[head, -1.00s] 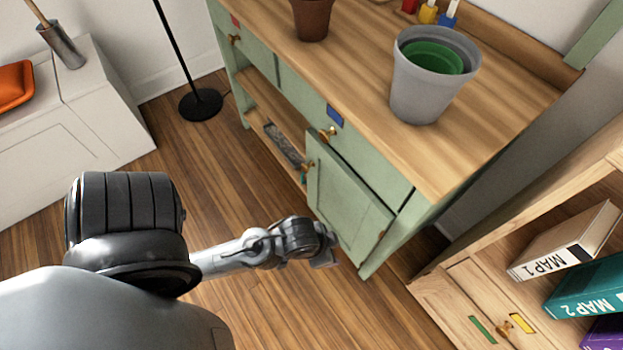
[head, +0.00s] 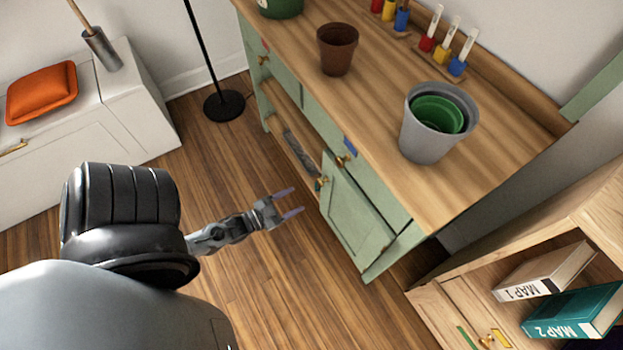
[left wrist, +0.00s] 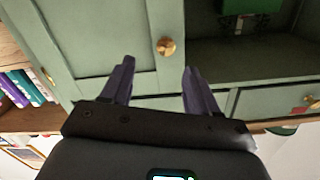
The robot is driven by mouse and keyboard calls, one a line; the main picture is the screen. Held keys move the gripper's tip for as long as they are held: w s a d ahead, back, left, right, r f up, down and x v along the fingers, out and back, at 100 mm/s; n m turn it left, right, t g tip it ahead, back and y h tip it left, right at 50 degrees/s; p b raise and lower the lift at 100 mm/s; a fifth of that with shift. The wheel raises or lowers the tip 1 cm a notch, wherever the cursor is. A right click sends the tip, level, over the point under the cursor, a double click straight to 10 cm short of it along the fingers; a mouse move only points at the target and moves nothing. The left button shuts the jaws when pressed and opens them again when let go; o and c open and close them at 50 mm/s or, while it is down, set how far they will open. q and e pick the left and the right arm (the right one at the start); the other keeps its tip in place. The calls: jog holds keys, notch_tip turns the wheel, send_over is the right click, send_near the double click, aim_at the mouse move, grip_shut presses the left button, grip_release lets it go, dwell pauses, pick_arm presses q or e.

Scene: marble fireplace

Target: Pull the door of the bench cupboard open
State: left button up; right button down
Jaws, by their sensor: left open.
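The green bench (head: 290,85) has a wooden top, and its cupboard door (head: 352,210) sits low at its near end. The door looks shut. Its small brass knob (head: 323,181) is at the upper left of the door; in the left wrist view the knob (left wrist: 166,46) shows on the door (left wrist: 100,35), beyond the gap between my fingers. My left gripper (head: 297,201) is open and empty, with purple fingers pointing at the bench, short of the knob. In the left wrist view my left gripper (left wrist: 158,66) shows both fingers apart, not touching the knob. My right gripper is out of view.
An open shelf (head: 295,145) is beside the door, and a drawer with a brass knob (head: 343,160) is above it. A grey pot (head: 425,135) and brown pot (head: 337,52) stand on top. A wooden bookcase (head: 450,285) is near right. Floor before the bench is clear.

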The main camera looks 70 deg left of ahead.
aim_at(319, 183)
pick_arm(q)
jog(key=shift+t, duration=0.3)
jog(key=w+b, duration=0.1)
jog(key=w, duration=0.1)
jog(key=w+a+b, duration=0.1)
jog(key=w, duration=0.2)
jog(key=w+b, duration=0.2)
jog(key=w, duration=0.1)
jog(key=shift+w+a+r, duration=0.1)
jog(key=shift+a+r, duration=0.15)
jog(key=shift+a, duration=0.1)
jog(key=shift+w+a+r, duration=0.1)
jog(key=shift+w, duration=0.55)
grip_shut()
